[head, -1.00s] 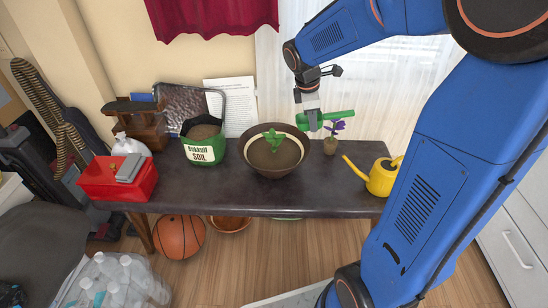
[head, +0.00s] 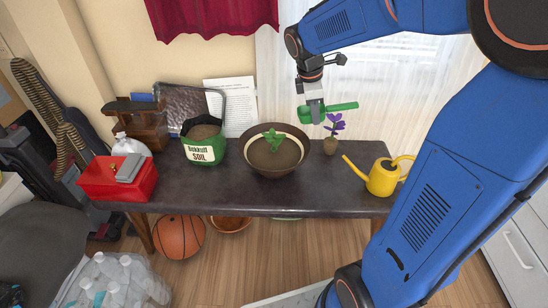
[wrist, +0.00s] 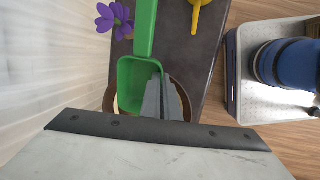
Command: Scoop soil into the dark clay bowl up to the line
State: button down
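The dark clay bowl (head: 257,163) stands on the table, with a pale band around its inside. Brown soil and a green plant-like piece (head: 272,139) show in it. The green soil bag (head: 203,155), labelled SOIL, stands open left of the bowl with brown soil in its top. My gripper (head: 316,112) is shut on a green scoop (head: 343,106), held in the air right of and above the bowl. In the wrist view the scoop (wrist: 145,35) shows a bare green pan with no soil visible. The bowl is mostly hidden there behind the scoop and gripper.
A purple flower in a small pot (head: 330,146) stands just right of the bowl, below the scoop. A yellow watering can (head: 382,179) is at the table's right end. A red box (head: 118,184) is at the left end. The table's front strip is clear.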

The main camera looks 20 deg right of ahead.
jog(key=s, duration=0.7)
dwell(0.4)
dwell(1.1)
